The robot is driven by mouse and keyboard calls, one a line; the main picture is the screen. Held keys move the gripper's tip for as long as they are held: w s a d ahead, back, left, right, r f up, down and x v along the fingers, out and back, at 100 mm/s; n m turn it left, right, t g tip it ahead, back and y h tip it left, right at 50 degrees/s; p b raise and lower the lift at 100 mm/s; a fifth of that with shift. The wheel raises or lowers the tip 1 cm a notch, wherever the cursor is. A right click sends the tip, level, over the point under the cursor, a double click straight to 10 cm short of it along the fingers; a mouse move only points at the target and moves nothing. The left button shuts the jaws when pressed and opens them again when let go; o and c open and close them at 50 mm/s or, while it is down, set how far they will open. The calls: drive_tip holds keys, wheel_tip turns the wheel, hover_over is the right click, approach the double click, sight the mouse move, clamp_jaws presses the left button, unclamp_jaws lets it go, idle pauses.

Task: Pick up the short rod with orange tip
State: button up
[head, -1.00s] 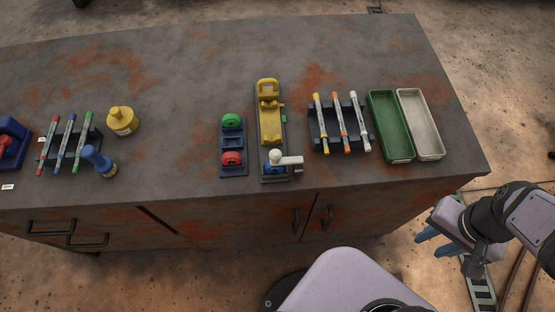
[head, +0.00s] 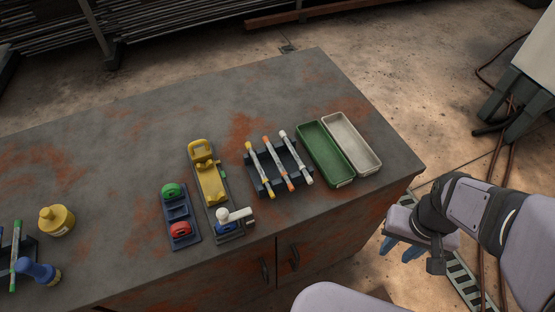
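The short rod with orange tip (head: 279,163) lies in the middle of a dark rack (head: 262,188) on the workbench. A yellow-tipped rod (head: 262,166) lies to its left and a white-tipped rod (head: 297,158) to its right. All three lie side by side across the rack, apart from each other. My gripper (head: 401,248) is at the lower right, off the bench's right end and well away from the rack. Its blue fingers stand apart with nothing visible between them, so it looks open and empty. The arm partly hides the finger bases.
A green tray (head: 323,153) and a white tray (head: 351,143) stand right of the rack. Left of it are a yellow fixture (head: 209,181) and a blue holder (head: 179,222) with green and red parts. The bench's back is clear.

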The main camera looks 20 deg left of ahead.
drive_tip(key=shift+o, duration=0.4)
drive_tip(key=w+a+r+n+p, duration=0.1)
drive_tip(key=w+a+r+p, duration=0.1)
drive_tip(key=w+a+r, duration=0.1)
drive_tip(key=w+a+r+n+p, duration=0.1)
drive_tip(key=w+a+r+p, duration=0.1)
drive_tip(key=a, duration=0.3)
drive_tip(key=w+a+r+n+p, duration=0.2)
drive_tip(key=w+a+r+p, duration=0.1)
drive_tip(key=w+a, duration=0.1)
drive_tip(key=shift+w+r, duration=0.35)
drive_tip(key=shift+w, duration=0.2)
drive_tip(key=w+a+r+n+p, duration=0.2)
drive_tip(key=a+r+p, duration=0.15)
drive_tip(key=a, duration=0.55)
drive_tip(key=n+p, duration=0.3)
approach(275, 156)
drive_tip(key=shift+d+f, duration=0.25)
drive_tip(key=shift+d, duration=0.05)
drive_tip(key=shift+a, duration=0.15)
drive_tip(key=shift+f+p, duration=1.75)
drive_tip(key=shift+f, duration=1.95)
drive_tip(key=shift+a, duration=0.1)
clamp_jaws()
